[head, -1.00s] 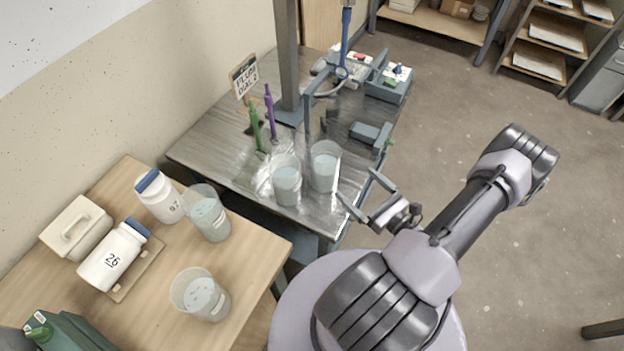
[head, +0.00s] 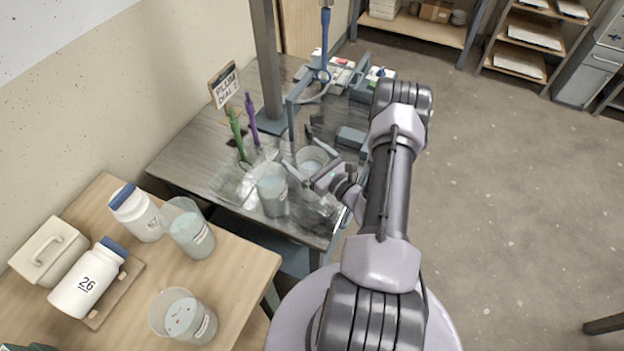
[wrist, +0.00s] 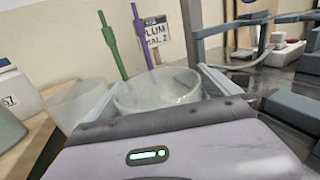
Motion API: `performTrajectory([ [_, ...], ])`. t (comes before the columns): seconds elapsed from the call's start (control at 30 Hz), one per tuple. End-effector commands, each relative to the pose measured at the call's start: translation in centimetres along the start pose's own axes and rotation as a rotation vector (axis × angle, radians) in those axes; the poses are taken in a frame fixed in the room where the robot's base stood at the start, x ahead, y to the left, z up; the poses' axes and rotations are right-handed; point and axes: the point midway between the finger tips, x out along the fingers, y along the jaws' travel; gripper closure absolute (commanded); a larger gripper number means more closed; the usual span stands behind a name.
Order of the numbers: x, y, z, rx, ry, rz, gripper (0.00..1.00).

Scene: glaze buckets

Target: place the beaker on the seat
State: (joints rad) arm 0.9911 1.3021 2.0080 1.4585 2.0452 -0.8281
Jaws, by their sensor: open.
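Two clear beakers stand on the metal-topped table: a front-left one (head: 271,192) and one behind it to the right (head: 311,157). My gripper (head: 308,172) is open at the right-hand beaker, its fingers reaching towards the left across it. In the wrist view this beaker (wrist: 158,92) sits upright between the two spread fingers. Whether either finger touches it I cannot tell. Two more beakers stand on the wooden table, one near the bottles (head: 190,230) and one at the front (head: 184,317). I cannot make out which spot is the seat.
Upright green (head: 237,133) and purple (head: 251,115) sticks stand behind the beakers near a sign (head: 225,88). A grey post (head: 268,70) and a blue-grey frame (head: 291,115) rise close by. White bottles (head: 87,278) are on the wooden table (head: 235,290).

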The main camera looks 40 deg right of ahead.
Motion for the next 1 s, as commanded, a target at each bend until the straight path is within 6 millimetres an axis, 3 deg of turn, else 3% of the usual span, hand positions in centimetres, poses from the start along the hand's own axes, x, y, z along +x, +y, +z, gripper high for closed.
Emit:
performTrajectory([
  [0.1, -0.04, 0.0, 0.04, 0.0, 0.0, 0.0, 0.04],
  [0.57, -0.09, 0.01, 0.01, 0.001, 0.001, 0.001, 0.94],
  [1.0, -0.07, -0.03, 0.75, 0.0, 0.0, 0.0, 0.97],
])
